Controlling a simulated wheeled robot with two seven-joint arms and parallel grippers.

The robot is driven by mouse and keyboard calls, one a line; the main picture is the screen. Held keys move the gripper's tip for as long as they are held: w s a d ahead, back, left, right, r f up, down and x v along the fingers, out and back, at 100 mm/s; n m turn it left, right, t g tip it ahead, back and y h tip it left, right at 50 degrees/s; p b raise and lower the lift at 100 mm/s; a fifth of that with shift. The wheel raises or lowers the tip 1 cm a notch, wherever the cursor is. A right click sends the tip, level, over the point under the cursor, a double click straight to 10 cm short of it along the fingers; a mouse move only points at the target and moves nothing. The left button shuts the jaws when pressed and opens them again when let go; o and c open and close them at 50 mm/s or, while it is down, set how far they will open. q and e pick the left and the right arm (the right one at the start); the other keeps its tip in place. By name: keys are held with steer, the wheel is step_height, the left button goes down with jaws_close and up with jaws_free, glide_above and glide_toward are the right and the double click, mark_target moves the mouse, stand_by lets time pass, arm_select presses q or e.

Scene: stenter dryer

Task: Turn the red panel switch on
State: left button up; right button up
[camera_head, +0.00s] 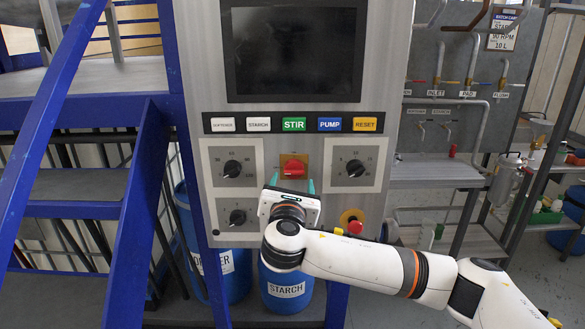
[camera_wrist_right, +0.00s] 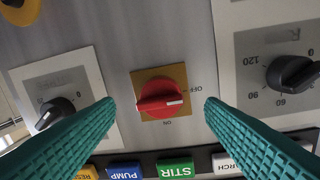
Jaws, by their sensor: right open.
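The red panel switch (camera_head: 293,168) is a red rotary knob on a yellow-brown square plate, below the green STIR button on the grey control panel. In the right wrist view the knob (camera_wrist_right: 160,97) sits between the two green fingers, and its white mark points right, toward the OFF label; the ON label is below it. My right gripper (camera_head: 291,184) is just below the switch in the head view. Its fingers (camera_wrist_right: 159,104) are open, one on each side of the knob with gaps, and do not appear to touch it. My left gripper is not in view.
Black dials flank the switch, left (camera_head: 233,169) and right (camera_head: 355,168). A row of buttons including STIR (camera_head: 294,125) runs above, under a dark screen (camera_head: 293,50). A red emergency button (camera_head: 354,226) is at lower right. Blue stair frame (camera_head: 140,215) stands at left.

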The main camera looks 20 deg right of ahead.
mark_target(294, 173)
steer(key=p+x, duration=0.1)
steer(key=x, duration=0.3)
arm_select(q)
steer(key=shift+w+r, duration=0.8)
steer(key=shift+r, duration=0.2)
arm_select(e)
steer(key=shift+w, duration=0.1)
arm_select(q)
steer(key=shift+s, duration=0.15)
arm_select(e)
steer(key=shift+c, duration=0.5)
steer(key=c, duration=0.8)
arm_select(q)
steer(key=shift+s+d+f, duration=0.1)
